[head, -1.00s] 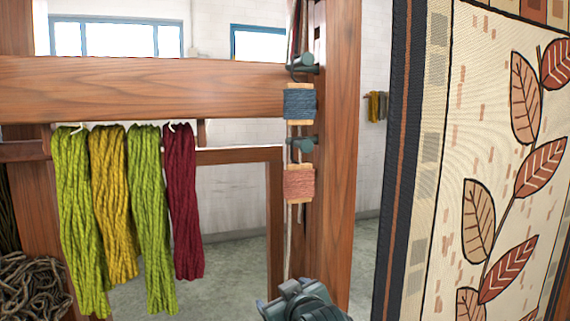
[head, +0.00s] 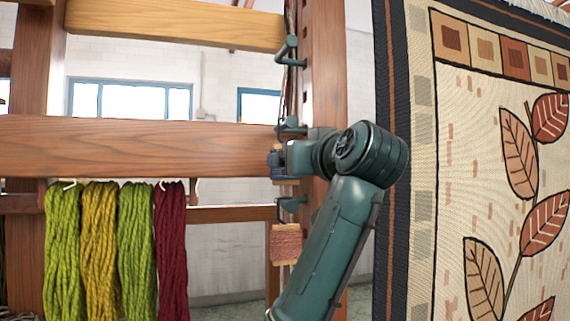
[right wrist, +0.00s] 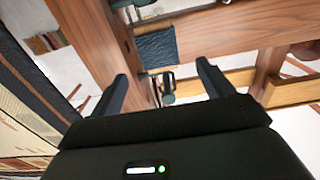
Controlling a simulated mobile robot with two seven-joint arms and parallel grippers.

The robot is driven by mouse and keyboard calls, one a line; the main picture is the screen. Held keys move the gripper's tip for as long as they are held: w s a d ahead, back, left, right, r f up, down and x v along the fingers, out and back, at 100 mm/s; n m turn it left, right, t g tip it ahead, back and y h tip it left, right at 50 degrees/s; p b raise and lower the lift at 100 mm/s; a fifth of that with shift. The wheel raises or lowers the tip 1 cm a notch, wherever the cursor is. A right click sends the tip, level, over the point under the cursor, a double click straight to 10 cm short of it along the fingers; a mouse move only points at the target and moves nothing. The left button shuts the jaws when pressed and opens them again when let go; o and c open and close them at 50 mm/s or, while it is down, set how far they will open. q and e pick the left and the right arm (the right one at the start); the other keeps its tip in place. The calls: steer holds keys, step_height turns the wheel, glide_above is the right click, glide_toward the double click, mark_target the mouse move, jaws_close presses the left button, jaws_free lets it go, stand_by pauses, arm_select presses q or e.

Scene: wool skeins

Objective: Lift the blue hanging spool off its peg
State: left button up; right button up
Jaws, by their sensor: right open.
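The blue spool (right wrist: 155,45) shows in the right wrist view as a dark blue wound block against the wooden post, beyond my fingertips and between their lines. In the head view it is almost wholly hidden behind my right gripper (head: 287,160), just under a dark peg (head: 291,126). In the right wrist view my right gripper (right wrist: 163,80) has its two fingers wide apart with nothing held between them. A dark peg (right wrist: 168,88) shows in the gap. Whether the fingers touch the spool cannot be told. My left gripper is not in view.
A pink spool (head: 286,244) hangs below on a lower peg (head: 292,204). A wooden beam (head: 130,146) runs left from the post, with green, yellow and dark red skeins (head: 171,250) hanging under it. A leaf-patterned rug (head: 470,150) hangs at right.

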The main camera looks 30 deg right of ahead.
steer(key=p+x, duration=0.3)
steer(key=x, duration=0.8)
steer(key=shift+w+d, duration=0.1)
steer(key=shift+w, duration=0.15)
steer(key=c, duration=1)
steer(key=shift+c, duration=0.4)
steer(key=shift+r, duration=0.1)
